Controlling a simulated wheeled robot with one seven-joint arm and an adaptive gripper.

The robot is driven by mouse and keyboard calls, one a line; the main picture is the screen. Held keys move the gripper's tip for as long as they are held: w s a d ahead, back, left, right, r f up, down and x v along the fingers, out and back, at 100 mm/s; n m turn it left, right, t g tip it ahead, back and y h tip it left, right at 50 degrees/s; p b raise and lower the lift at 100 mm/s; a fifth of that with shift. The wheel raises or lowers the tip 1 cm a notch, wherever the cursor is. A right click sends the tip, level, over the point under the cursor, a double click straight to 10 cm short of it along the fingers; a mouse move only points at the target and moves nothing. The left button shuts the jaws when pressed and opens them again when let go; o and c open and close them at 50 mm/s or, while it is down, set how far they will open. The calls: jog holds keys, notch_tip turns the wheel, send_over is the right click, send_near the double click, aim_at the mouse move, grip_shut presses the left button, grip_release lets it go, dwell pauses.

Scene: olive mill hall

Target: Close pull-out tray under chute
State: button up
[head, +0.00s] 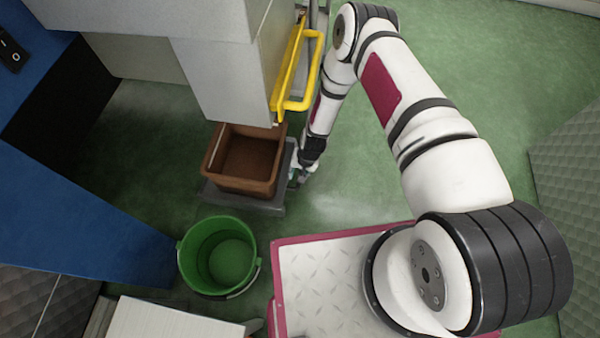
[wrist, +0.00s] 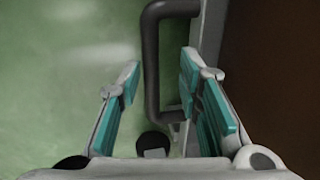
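The pull-out tray (head: 268,205) is a low dark grey slab on the floor under the chute (head: 228,80), and it sticks out. A brown crate (head: 240,186) sits on it. In the wrist view, the tray's dark U-shaped handle (wrist: 151,75) stands out from the grey tray edge (wrist: 211,45). My gripper (head: 298,178) is low at the tray's right side in the head view. In the wrist view, my gripper (wrist: 160,72) is open, with the handle's long bar between its fingers. The right finger overlaps the handle's gap. I cannot tell whether either finger touches the bar.
A yellow rail handle (head: 312,75) juts from the machine above the tray, beside my arm. A green bucket (head: 225,257) stands on the floor in front of the tray. A blue machine body (head: 75,215) is at left. Green floor right of my arm is free.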

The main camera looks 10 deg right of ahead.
notch_tip(320, 180, up, 12)
jog(key=d, duration=0.2)
jog(key=shift+s, duration=0.4)
jog(key=shift+s+d+f, duration=0.1)
jog(key=shift+f, duration=0.05)
dwell(0.5)
